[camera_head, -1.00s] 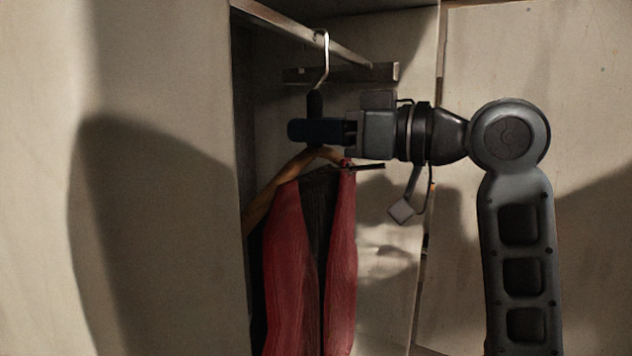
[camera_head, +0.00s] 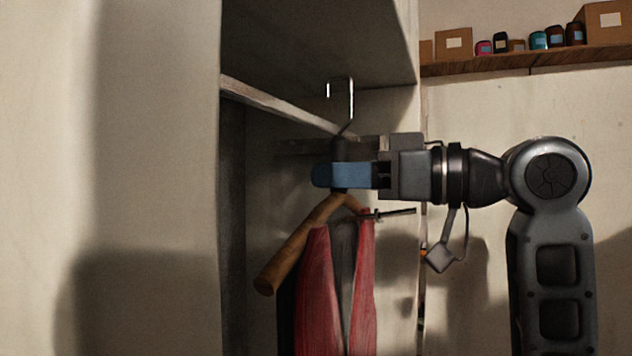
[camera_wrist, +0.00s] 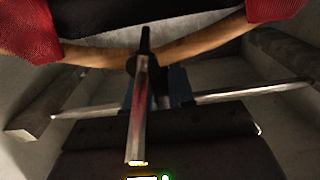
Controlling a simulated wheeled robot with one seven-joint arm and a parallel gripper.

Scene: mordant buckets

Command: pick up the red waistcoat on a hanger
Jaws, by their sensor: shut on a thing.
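The red waistcoat (camera_head: 316,300) hangs on a wooden hanger (camera_head: 300,240) with a metal hook (camera_head: 351,100). My gripper (camera_head: 340,176) is shut on the hanger's dark neck, just below the hook. The hook stands in front of the rail (camera_head: 275,105) and looks clear of it. In the wrist view the hanger's wooden arms (camera_wrist: 190,47) spread to both sides, with red cloth (camera_wrist: 28,32) at the corners and the hook (camera_wrist: 138,110) pointing at the camera. The waistcoat's lower part is cut off by the head view's bottom edge.
The rail runs inside an open wardrobe, whose side panel (camera_head: 160,180) stands at the left and whose upper shelf (camera_head: 320,40) is above. A wall shelf (camera_head: 530,60) with boxes and several jars is at the upper right.

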